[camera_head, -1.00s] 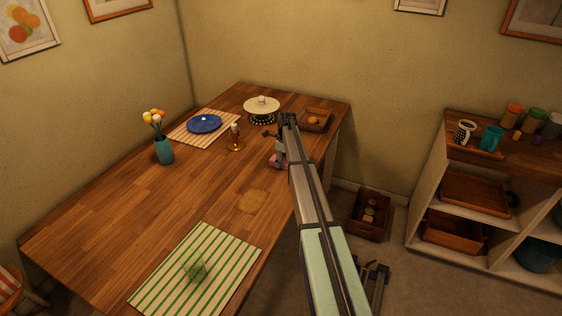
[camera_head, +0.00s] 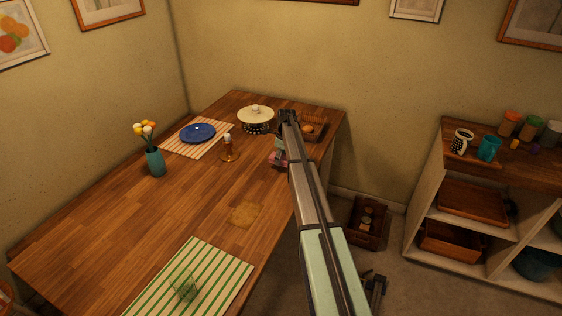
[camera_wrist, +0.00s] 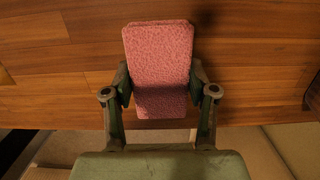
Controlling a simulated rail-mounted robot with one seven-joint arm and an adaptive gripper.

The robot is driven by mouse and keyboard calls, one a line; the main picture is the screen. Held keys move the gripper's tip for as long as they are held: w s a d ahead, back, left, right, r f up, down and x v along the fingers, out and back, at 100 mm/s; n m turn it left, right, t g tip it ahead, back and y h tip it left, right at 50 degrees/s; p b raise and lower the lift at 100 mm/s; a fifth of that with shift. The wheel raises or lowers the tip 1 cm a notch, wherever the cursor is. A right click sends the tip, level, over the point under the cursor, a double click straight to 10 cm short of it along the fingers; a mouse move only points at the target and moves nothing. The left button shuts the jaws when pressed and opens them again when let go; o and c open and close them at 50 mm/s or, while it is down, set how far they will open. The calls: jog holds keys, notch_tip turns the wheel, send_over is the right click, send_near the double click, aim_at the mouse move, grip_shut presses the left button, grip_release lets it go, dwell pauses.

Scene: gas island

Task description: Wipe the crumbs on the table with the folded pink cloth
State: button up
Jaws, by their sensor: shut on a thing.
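The folded pink cloth (camera_wrist: 158,65) is between the two fingers of my gripper (camera_wrist: 160,92) in the wrist view, over the wooden table near its edge. My gripper is shut on it. In the head view the cloth (camera_head: 278,157) shows only partly, beside my arm at the table's right side. I cannot tell whether the cloth touches the tabletop. A tan patch of crumbs (camera_head: 246,214) lies on the table (camera_head: 150,225), nearer the camera than the cloth and just beyond the green-striped placemat.
A green glass (camera_head: 185,287) stands on the striped placemat (camera_head: 215,270). A candle holder (camera_head: 228,150), a cake stand (camera_head: 256,118), a blue plate (camera_head: 198,133), a basket (camera_head: 313,127) and a flower vase (camera_head: 154,161) stand farther back. The table's middle left is clear.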

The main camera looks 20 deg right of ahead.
jog(key=shift+r+p, duration=0.85)
jog(key=shift+r, duration=1.5)
jog(key=shift+w+d+f+b, duration=0.1)
jog(key=shift+f+b, duration=0.1)
jog(key=shift+b, duration=0.15)
